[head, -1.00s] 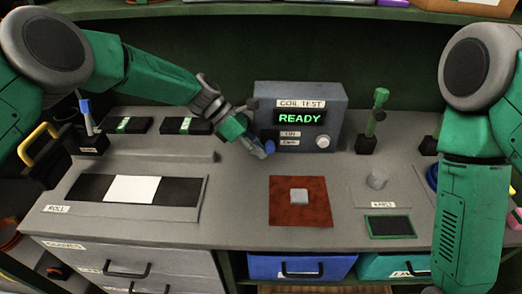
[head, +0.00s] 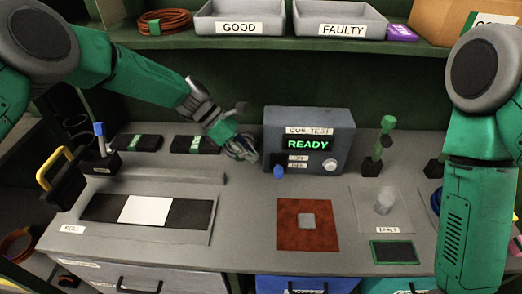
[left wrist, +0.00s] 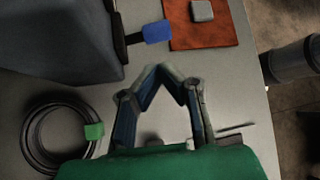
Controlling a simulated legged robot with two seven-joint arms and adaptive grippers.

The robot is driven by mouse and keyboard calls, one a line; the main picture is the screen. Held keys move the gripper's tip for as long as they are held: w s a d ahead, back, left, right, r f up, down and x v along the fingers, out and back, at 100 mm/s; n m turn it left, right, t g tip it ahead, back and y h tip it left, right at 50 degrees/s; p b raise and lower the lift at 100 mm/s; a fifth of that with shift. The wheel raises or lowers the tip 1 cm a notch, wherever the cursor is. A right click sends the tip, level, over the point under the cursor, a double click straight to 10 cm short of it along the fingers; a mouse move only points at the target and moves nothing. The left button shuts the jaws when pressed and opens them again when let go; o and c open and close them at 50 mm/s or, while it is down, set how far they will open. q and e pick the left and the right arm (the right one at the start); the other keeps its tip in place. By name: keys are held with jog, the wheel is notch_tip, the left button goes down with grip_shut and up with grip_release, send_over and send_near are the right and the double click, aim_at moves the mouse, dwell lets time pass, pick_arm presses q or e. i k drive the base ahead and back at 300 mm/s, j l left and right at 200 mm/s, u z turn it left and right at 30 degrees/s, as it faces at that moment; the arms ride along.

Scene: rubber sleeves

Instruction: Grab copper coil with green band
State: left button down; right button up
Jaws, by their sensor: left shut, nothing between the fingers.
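A copper coil with a green band (head: 170,22) lies on the upper shelf, left of the tray labelled GOOD. A dark coil with a green band (left wrist: 45,140) lies on the bench in the left wrist view, beside the grey tester; its wire looks dark there. My left gripper (head: 246,152) is just left of the tester, empty, with its fingertips (left wrist: 160,72) together. The coil tester (head: 310,135) reads READY, with a blue switch (head: 279,172) at its front left. My right arm is in the head view at the right, but its gripper is out of view.
Trays labelled GOOD (head: 240,28) and FAULTY (head: 343,30) stand on the shelf. A red mat (head: 292,238) with a grey block (head: 307,221) lies before the tester. A green-topped stand (head: 383,145) is to its right. Another orange coil (head: 15,243) is at lower left.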

aim_at(165, 21)
jog(key=k, duration=0.95)
